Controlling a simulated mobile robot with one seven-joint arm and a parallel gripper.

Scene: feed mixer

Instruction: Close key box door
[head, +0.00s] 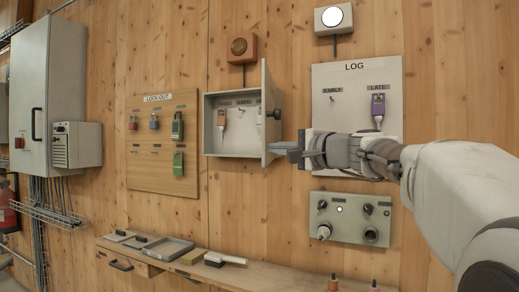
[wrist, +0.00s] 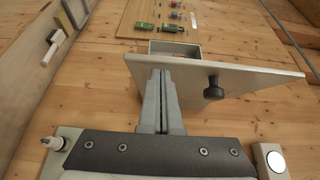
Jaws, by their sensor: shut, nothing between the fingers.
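The key box (head: 228,147) is a grey box on the wooden wall, with an orange-red tagged key (head: 222,117) hanging inside. Its door (head: 265,112) is hinged on the right and stands open, seen almost edge-on and sticking out from the wall. A dark knob (head: 276,114) is on the door's outer face; it also shows in the wrist view (wrist: 213,88). My gripper (head: 275,149) is shut and empty, its tips at the lower part of the door's outer side.
A lockout board (head: 135,166) with several padlocks hangs left. A shelf (head: 270,272) with trays runs below.

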